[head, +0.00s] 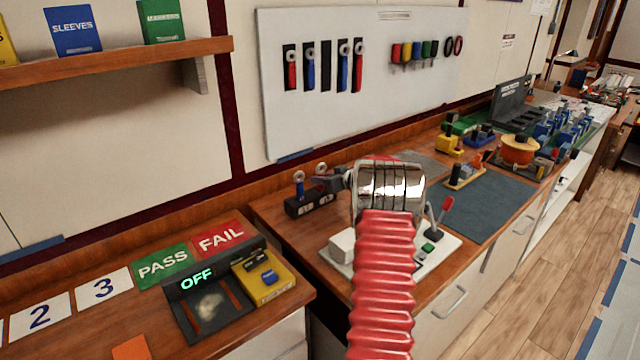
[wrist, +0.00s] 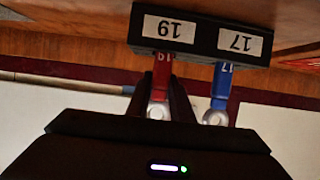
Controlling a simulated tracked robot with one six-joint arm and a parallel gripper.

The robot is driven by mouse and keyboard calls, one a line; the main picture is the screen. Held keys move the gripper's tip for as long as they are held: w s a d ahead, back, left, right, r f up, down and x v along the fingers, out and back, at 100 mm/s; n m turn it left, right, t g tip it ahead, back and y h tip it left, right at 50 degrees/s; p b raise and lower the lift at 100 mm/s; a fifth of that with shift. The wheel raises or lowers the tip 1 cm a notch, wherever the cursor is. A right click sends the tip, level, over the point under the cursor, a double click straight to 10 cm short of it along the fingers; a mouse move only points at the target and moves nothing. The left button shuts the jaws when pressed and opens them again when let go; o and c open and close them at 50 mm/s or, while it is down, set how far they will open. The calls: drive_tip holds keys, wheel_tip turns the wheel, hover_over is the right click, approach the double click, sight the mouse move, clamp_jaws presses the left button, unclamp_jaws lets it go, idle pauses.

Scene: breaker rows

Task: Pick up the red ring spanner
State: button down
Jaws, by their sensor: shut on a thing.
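The red ring spanner (wrist: 162,72) stands in the slot marked 19 of a small black block (wrist: 201,50), which the wrist view shows upside down. Its silver ring (wrist: 157,111) is at the end away from the block. My gripper (wrist: 161,92) is shut on the red spanner, with a dark finger on each side. In the head view my gripper (head: 333,181) is beside the block (head: 311,204) on the wooden bench, and hides much of the red spanner. A blue ring spanner (wrist: 220,88) stands close beside it in slot 17.
The blue spanner (head: 299,184) is the nearest obstacle. A wall board (head: 330,115) behind holds red and blue spanners. A white panel with a red-knobbed lever (head: 447,203) lies right of the block. A dark mat (head: 478,208) has clear space.

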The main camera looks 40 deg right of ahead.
drive_tip(key=shift+r, duration=0.15)
wheel_tip(320, 180, up, 10)
drive_tip(key=shift+f, duration=0.1)
idle(0.5)
idle(0.4)
